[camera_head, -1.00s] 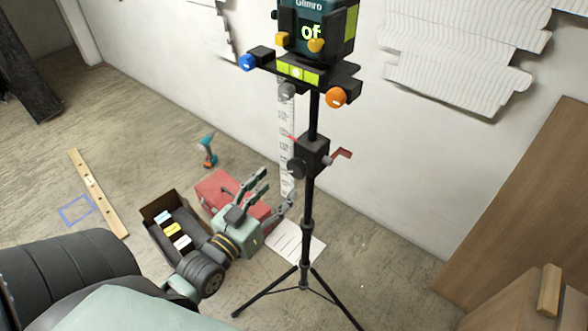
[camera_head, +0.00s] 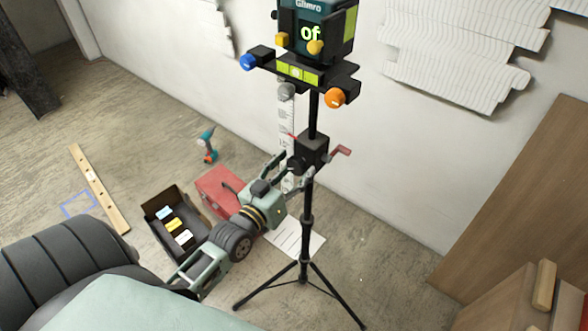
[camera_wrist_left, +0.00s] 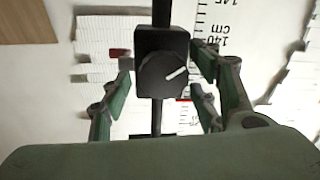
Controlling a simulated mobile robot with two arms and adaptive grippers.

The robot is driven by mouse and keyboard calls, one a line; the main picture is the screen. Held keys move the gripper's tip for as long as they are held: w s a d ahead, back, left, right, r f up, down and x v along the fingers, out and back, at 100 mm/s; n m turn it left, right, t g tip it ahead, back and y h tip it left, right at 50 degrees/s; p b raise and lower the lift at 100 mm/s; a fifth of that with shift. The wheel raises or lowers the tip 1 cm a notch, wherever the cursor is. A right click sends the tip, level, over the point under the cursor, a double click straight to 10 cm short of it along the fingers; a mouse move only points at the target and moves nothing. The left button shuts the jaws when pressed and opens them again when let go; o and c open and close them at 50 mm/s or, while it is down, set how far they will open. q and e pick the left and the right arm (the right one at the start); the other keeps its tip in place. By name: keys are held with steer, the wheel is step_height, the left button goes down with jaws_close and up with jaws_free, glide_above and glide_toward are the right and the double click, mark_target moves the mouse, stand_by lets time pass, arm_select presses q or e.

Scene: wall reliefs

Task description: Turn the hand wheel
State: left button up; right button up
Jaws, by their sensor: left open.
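The hand wheel (camera_wrist_left: 163,74) is a round black knob with a white line, on the front of a black block (camera_head: 312,149) on the tripod pole. My left gripper (camera_head: 291,166) is open at the block, its fingers level with the knob. In the left wrist view the open fingers (camera_wrist_left: 162,68) stand on either side of the block and knob, with a visible gap on each side. The knob's white line points up and right. I cannot tell whether a finger touches the block. My right gripper is in neither view.
A laser level (camera_head: 315,30) with coloured knobs tops the tripod (camera_head: 304,262). A red crank handle (camera_head: 341,152) sticks out right of the block. A measuring staff (camera_head: 286,118) stands behind. A red box (camera_head: 216,188) and an open dark box (camera_head: 157,205) lie on the floor.

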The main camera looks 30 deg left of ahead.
arm_select(q)
steer(key=c, duration=1.1)
steer(key=shift+m, duration=0.3)
steer(key=m+p, duration=0.1)
steer(key=m, duration=0.1)
steer(key=shift+m, duration=0.4)
steer(key=shift+f+m+t, duration=0.2)
steer(key=shift+m+t, duration=0.1)
steer(key=shift+m, duration=1.6)
steer(key=shift+c, duration=0.2)
